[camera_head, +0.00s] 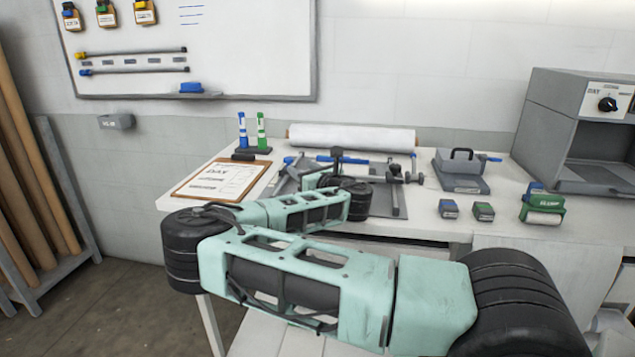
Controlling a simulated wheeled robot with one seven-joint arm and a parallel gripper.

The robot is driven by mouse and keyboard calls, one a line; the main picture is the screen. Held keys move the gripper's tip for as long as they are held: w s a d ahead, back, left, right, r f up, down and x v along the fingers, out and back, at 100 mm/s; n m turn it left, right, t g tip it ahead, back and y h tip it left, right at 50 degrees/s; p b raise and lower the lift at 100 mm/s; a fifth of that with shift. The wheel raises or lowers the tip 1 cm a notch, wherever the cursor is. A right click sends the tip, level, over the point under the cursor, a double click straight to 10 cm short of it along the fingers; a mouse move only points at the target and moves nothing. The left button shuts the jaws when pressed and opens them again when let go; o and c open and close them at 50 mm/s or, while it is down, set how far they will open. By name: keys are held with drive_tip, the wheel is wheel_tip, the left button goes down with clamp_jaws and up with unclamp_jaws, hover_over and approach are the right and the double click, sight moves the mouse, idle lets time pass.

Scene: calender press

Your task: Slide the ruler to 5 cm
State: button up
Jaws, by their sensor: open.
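A grey device with a flat base plate (384,202), blue-ended bars and dark clamp-like posts (397,172) sits at the middle of the table. A thin strip on the right part of the plate could be the ruler, but I cannot make out its scale or its setting. My green-and-black arm reaches in from the lower right, folds back at the left and ends over the left part of the device. My gripper (337,158) is open at the arm's end, small and dark against the device. My forearm and wrist hide much of the device and most of the gripper. I cannot tell whether it touches anything.
A clipboard (220,180) and a marker stand (251,151) are left of the device. A white roll (352,138) lies behind it. A grey weight-like block (461,172), small stamps (484,211) and an oven-like box (575,125) are to the right.

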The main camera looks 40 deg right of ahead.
drive_tip(key=s, duration=0.4)
drive_tip(key=s+a, duration=0.1)
drive_tip(key=s, duration=0.1)
drive_tip(key=shift+s+b, duration=0.3)
drive_tip(key=shift+s, duration=0.05)
drive_tip(key=shift+r, duration=0.1)
